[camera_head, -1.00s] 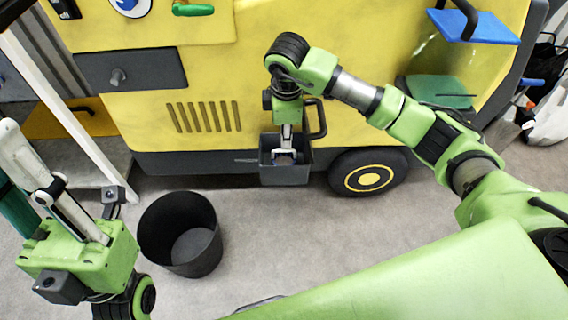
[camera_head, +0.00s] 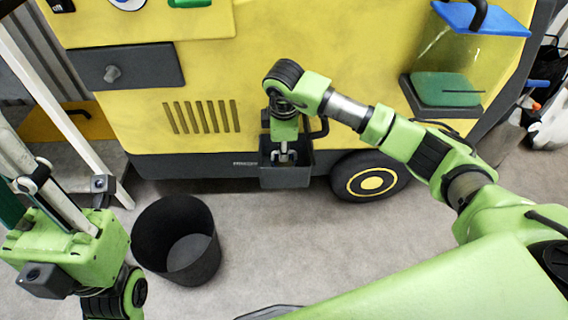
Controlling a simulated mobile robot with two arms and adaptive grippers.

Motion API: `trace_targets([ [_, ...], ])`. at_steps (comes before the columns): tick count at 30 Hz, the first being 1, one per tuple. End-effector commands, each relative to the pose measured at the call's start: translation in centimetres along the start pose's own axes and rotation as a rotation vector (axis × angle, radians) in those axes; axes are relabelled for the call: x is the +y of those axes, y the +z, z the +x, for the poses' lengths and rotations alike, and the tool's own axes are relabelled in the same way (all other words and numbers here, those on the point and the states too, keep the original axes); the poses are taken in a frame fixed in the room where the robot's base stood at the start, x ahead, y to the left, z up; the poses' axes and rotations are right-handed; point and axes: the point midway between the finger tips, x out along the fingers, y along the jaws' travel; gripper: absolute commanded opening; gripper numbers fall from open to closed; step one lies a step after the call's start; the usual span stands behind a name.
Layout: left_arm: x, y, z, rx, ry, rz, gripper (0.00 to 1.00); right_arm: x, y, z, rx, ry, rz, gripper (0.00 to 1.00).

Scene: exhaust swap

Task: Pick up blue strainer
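My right arm bends down over a dark open box (camera_head: 285,178) on the lower front of the yellow machine. My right gripper (camera_head: 284,157) points down into the mouth of this box. Its grey fingers look spread apart, and I cannot make out anything held between them. The blue strainer is not clearly visible; the box's inside is dark and partly hidden by the gripper. My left gripper (camera_head: 32,180) is at the left edge, pointing up and left, away from the box. Its fingertips are not clear enough to tell open from shut.
A black round bin (camera_head: 177,240) stands open and empty on the grey floor, left of the box. A clear container with a blue lid (camera_head: 485,20) is on the machine at upper right. A black wheel (camera_head: 371,177) is right of the box. A white frame post (camera_head: 62,115) stands left.

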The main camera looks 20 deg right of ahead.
Motion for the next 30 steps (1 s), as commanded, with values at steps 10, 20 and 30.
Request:
trace_targets([
  [10,0.0,0.0,0.0,0.001,0.000,0.000,0.19,0.0,0.0,-0.1,0.001,0.000,0.000,0.00],
  [20,0.0,-0.1,0.2,0.002,0.000,-0.001,0.19,0.1,0.0,-0.6,0.001,0.001,0.000,0.00],
  [30,-0.1,-0.3,0.0,-0.024,-0.013,-0.004,0.19,0.7,0.0,-3.3,0.001,0.002,0.000,0.00],
])
